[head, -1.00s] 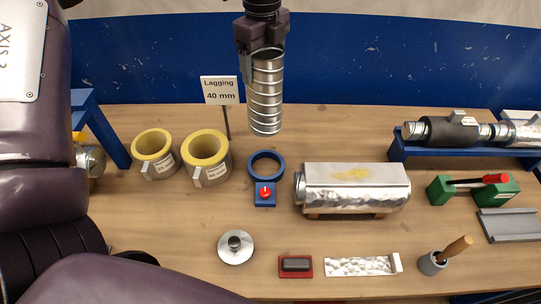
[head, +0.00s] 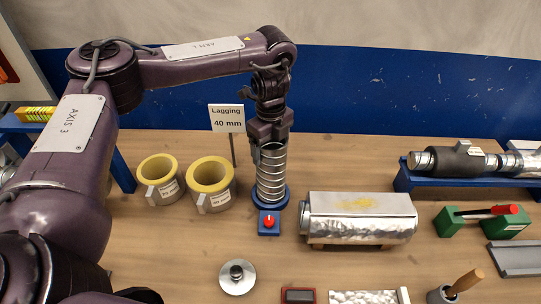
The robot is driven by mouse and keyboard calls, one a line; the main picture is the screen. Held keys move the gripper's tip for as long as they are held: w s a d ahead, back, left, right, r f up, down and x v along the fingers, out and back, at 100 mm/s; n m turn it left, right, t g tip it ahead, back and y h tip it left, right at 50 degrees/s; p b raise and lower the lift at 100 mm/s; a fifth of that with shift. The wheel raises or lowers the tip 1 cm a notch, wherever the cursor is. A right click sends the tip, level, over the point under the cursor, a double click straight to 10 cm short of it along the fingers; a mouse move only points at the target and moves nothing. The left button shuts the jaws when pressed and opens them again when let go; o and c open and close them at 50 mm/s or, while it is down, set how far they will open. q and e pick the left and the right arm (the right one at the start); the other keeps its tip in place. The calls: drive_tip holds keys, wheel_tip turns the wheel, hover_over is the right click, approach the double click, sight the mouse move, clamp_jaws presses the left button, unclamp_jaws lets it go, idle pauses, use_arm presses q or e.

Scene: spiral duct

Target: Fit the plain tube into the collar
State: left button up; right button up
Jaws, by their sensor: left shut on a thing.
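The tube (head: 271,172) is a silver cylinder with spiral ribs, standing upright under my left gripper (head: 269,143). The gripper is shut on its top end. The collar (head: 285,198) is a blue ring with a blue block and a red knob (head: 269,221) on its front side. The tube's lower end is lined up with the ring, and blue shows around it at both sides and in front. Whether the lower end is inside the ring or just above it, I cannot tell. My right gripper is out of view.
Two yellow-lined sleeves (head: 160,168) (head: 222,172) and a "Lagging 40 mm" sign (head: 226,118) stand left of the collar. A foil-covered box (head: 360,230) lies close on its right. A blue rack (head: 403,176) holds a pipe at right. A round metal lid (head: 237,291) lies in front.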

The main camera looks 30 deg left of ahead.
use_arm(q)
wheel_tip(320, 180, down, 3)
drive_tip(key=shift+w+f+p, duration=0.1)
drive_tip(key=shift+p, duration=0.2)
drive_tip(key=shift+f, duration=0.1)
drive_tip(key=o, duration=1.5)
wheel_tip(320, 180, up, 12)
drive_tip(key=shift+r, duration=0.2)
drive_tip(key=shift+f, duration=0.1)
